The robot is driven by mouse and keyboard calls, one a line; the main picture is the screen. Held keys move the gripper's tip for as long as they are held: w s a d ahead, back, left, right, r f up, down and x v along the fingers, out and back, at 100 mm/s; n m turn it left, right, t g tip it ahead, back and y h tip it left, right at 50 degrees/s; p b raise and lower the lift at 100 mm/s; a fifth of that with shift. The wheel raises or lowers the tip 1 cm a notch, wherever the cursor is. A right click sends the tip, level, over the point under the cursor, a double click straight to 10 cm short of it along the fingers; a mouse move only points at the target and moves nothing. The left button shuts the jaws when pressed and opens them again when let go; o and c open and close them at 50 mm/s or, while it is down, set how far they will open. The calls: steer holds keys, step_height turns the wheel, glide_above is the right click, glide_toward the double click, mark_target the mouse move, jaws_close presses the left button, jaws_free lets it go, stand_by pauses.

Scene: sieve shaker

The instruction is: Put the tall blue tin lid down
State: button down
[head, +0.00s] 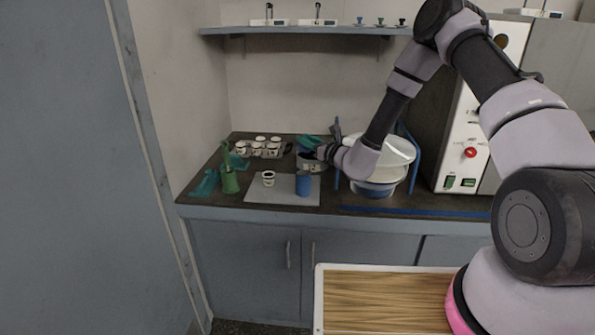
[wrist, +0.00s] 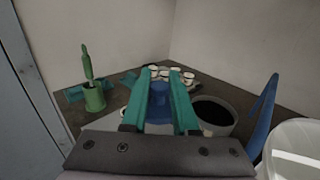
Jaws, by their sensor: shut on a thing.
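My gripper (head: 310,143) is at the back of the counter, its teal fingers shut. In the wrist view the fingers (wrist: 160,73) have the blue lid (wrist: 158,103) between them. The lid cannot be made out clearly in the head view. A blue cylindrical tin (head: 303,183) stands upright on the grey mat (head: 283,197), below and in front of my gripper in the head view. A small white tin with a dark top (head: 268,179) stands to its left on the mat.
A grey pot with dark contents (head: 312,164) is just below my gripper. A green holder (head: 230,182) and teal scoop (head: 206,184) are at left, several white cups (head: 262,149) behind. The sieve shaker's white bowl (head: 393,150) and blue posts are close on the right.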

steer(key=shift+a, duration=0.35)
step_height(320, 180, down, 10)
steer(key=shift+r, duration=0.25)
steer(key=shift+f, duration=0.1)
steer(key=shift+f, duration=0.15)
steer(key=c, duration=0.7)
jaws_free()
steer(key=shift+w, duration=0.1)
